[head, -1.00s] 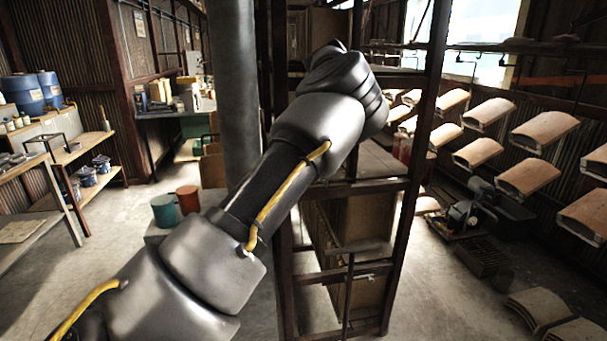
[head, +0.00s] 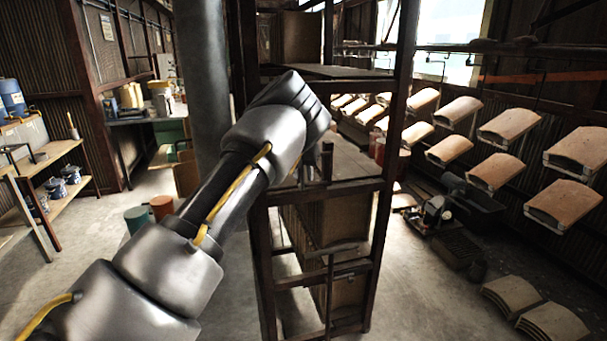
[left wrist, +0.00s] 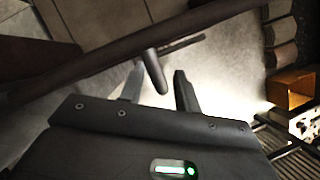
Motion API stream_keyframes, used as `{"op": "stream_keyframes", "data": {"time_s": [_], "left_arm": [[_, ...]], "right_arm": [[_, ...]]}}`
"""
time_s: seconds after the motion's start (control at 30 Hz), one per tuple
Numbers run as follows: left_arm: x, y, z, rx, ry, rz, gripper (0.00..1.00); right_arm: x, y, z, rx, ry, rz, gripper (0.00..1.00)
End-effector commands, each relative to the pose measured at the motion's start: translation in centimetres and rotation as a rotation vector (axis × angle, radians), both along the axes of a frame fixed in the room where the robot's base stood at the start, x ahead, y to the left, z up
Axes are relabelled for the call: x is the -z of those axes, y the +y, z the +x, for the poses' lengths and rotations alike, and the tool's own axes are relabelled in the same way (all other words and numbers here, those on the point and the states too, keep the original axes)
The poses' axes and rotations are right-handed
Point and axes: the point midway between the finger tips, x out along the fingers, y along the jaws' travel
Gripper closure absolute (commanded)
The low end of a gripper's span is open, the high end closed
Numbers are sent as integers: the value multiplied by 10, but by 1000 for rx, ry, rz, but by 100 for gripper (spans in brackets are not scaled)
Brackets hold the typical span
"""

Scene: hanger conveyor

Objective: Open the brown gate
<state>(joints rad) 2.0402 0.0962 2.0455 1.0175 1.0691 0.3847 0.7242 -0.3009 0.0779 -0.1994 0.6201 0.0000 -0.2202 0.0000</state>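A tall dark-brown barred frame, which looks like the brown gate (head: 345,187), stands in the middle of the head view, with upright posts and crossbars. My left arm reaches up to it from the lower left. My left gripper is mostly hidden behind its own wrist in the head view. In the left wrist view my left gripper (left wrist: 158,88) is open, with its two fingers apart. A dark bar (left wrist: 100,75) crosses in front of them, and a short peg (left wrist: 152,70) on it shows between the fingers. I cannot tell whether they touch. My right gripper is out of view.
A grey column (head: 207,80) stands left of the frame. Wooden shelves (head: 60,160) are at the far left. Curved tan panels (head: 510,128) hang in rows at the right, with more panels stacked on the floor (head: 550,325). Open floor lies left and right of the frame.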

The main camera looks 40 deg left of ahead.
Motion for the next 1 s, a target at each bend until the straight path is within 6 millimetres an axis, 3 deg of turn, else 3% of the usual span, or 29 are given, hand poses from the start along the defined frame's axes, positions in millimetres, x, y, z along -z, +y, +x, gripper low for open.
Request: {"op": "stream_keyframes", "data": {"time_s": [0.2, 0.47, 0.73, 1.0], "left_arm": [[14, 2, 6, 0, 0, 0, 67], [16, 2, 6, 1, -1, 1, 67], [15, 2, 6, 1, -1, 1, 100], [15, 0, 6, 1, 0, 2, 100]], "right_arm": [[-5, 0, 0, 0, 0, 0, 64], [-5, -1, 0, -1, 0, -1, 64], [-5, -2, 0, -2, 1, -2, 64], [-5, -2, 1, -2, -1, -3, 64]]}}
